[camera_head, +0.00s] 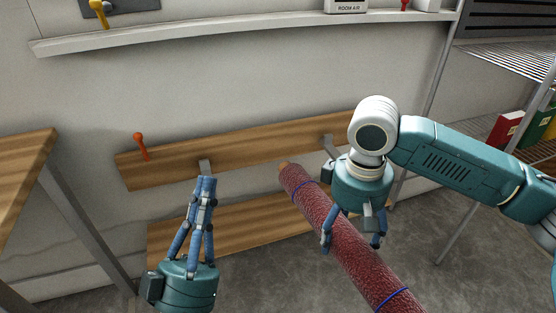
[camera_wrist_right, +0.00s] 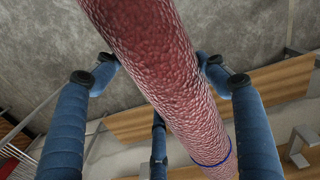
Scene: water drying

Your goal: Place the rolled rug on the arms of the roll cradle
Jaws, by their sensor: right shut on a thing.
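The rolled rug (camera_head: 349,243) is a long dark-red roll with blue ties, running from the middle of the head view down to the lower right edge. My right gripper (camera_head: 352,242) is shut around it from above; the right wrist view shows the fingers on both sides of the rug (camera_wrist_right: 165,65). The roll cradle (camera_head: 260,158) is a wooden wall board with grey metal arms, one at left (camera_head: 205,168) and one at right (camera_head: 330,147). The rug's far end is in front of the board, between the arms in the picture. My left gripper (camera_head: 205,184) is shut and empty, pointing up near the left arm.
A lower wooden board (camera_head: 240,225) runs below the cradle. An orange-red peg (camera_head: 140,142) stands at the board's left end. A wooden table (camera_head: 25,160) is at left, a wire shelf rack (camera_head: 510,60) at right. A white wall shelf (camera_head: 220,32) is above. Grey floor is open below.

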